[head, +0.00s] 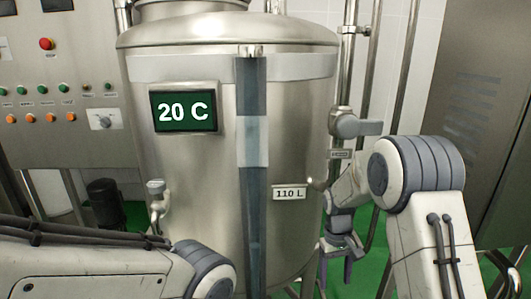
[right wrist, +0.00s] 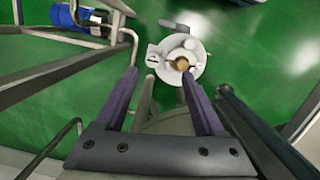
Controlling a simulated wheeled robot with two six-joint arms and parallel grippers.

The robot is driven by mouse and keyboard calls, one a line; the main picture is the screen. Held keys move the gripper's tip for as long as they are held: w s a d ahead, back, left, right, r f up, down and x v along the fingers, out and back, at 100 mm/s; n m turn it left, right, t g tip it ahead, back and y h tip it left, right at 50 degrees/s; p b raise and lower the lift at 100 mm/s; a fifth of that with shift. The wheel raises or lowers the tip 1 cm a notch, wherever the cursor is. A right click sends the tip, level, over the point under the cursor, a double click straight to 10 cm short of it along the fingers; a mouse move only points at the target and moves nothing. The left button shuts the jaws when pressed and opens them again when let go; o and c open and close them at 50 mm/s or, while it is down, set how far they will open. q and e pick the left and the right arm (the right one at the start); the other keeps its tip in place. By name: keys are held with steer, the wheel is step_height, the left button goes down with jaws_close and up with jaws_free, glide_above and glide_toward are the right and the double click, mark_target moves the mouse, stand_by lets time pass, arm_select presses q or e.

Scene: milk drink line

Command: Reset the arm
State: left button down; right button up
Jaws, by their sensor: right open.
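My right arm (head: 430,215) comes in from the lower right. My right gripper (head: 341,262) hangs pointing down beside the right side of the steel tank (head: 190,60), below the valve handle (head: 357,125). In the right wrist view its two fingers (right wrist: 160,80) are spread apart with nothing between them. My left arm (head: 90,265) crosses the lower left corner of the head view; its gripper is not shown.
The tank carries a green "20 C" display (head: 184,111) and a "110 L" label (head: 289,193). A control panel (head: 60,140) stands at left. Below the right gripper are green floor (right wrist: 260,60), a whitish fitting (right wrist: 190,45), a blue cylinder (right wrist: 68,16) and metal bars.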

steer(key=s+r+m+t, duration=0.2)
steer(key=s+r+t, duration=0.3)
steer(key=s, duration=0.9)
steer(key=s+a+r+n+g+y+p, duration=0.1)
steer(key=s+a+r+n+g+p, duration=0.2)
steer(key=s+a+r+n+p, duration=0.4)
steer(key=s+a+r+p, duration=0.1)
steer(key=s+a+r, duration=0.5)
steer(key=a+r, duration=0.1)
steer(key=shift+s+a+r+y+p, duration=0.15)
steer(key=shift+s+r+y+p, duration=0.2)
steer(key=shift+r, duration=0.3)
